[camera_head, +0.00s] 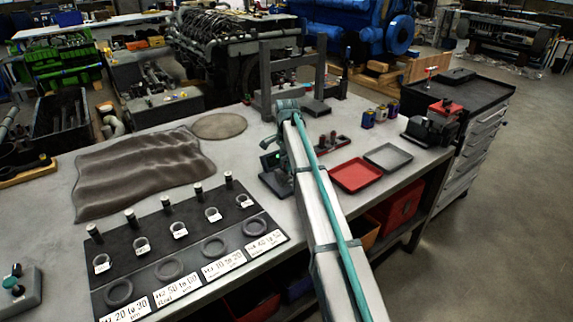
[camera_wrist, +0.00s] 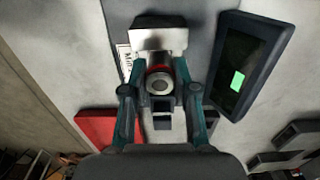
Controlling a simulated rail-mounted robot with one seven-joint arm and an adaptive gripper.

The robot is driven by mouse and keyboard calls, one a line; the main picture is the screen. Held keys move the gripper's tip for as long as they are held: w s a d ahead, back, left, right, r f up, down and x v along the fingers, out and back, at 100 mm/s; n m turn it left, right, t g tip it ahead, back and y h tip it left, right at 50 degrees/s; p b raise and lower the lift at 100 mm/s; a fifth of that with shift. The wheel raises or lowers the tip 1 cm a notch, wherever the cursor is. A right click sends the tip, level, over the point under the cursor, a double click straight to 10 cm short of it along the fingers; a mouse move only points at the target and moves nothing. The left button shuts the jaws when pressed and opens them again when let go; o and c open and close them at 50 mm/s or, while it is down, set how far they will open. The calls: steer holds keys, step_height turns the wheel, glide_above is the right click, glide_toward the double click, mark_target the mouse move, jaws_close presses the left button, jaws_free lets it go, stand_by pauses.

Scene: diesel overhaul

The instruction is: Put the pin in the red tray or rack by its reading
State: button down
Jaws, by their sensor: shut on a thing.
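In the wrist view my gripper (camera_wrist: 161,92) has its teal fingers closed on a short round metal pin (camera_wrist: 159,82), seen end-on with a red band behind its face. The pin is in front of a pale metal block (camera_wrist: 160,38) on a gauge; whether they touch I cannot tell. The gauge's dark display (camera_wrist: 246,65) shows a green patch, too small to read. In the head view the gauge (camera_head: 270,160) is partly hidden by my arm, which also hides my gripper and the pin. The red tray (camera_head: 356,175) looks empty. A dark rack (camera_head: 180,255) stands left.
A grey tray (camera_head: 389,157) lies beside the red one. A small red holder (camera_head: 333,143) with dark pieces and a red-and-black machine (camera_head: 432,125) stand nearby. The rack carries several upright pins, rings and range labels. A brown cloth (camera_head: 140,170) covers the back left.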

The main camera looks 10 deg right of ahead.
steer(key=shift+r+p, duration=1.15)
steer(key=shift+r, duration=1.2)
steer(key=shift+s, duration=0.1)
